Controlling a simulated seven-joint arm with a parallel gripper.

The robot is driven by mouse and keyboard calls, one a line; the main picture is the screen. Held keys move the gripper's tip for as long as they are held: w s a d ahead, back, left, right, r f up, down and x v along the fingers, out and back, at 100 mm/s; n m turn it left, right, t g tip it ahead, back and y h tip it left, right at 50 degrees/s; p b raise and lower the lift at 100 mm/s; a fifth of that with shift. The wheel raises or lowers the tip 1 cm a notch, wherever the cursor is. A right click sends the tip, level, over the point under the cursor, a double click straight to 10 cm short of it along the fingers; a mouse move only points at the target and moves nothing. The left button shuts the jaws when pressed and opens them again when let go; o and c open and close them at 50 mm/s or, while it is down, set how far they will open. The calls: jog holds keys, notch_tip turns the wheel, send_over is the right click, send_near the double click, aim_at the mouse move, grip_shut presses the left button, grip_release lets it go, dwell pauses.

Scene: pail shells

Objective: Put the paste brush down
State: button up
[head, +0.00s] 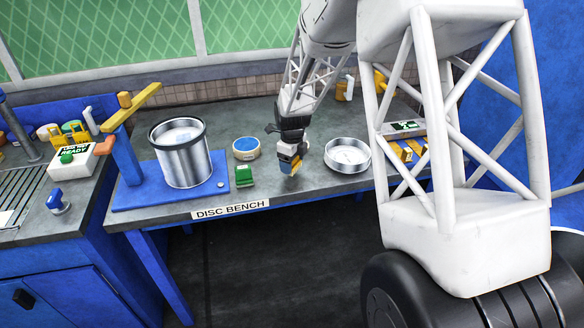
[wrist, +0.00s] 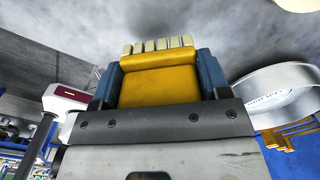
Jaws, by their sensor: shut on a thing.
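The paste brush has a yellow block (wrist: 160,75) with a row of cream bristles (wrist: 160,46) along its far edge in the wrist view. My gripper (wrist: 158,80) is shut on it, with a blue finger on each side. In the head view my gripper (head: 289,166) points down over the front middle of the grey bench (head: 325,192), and a bit of yellow shows at the fingers. I cannot tell whether the brush touches the bench top.
A round metal pan (head: 347,155) stands close right of my gripper. A green block (head: 244,176) and a round blue-topped tin (head: 246,149) are to its left. A steel pail (head: 181,155) stands on a blue base (head: 130,195) further left. Bare bench lies in front.

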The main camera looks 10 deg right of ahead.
jog(key=shift+f, duration=1.2)
jog(key=shift+f, duration=0.1)
jog(key=o, duration=1)
notch_tip(320, 180, up, 12)
jog(key=shift+r, duration=0.15)
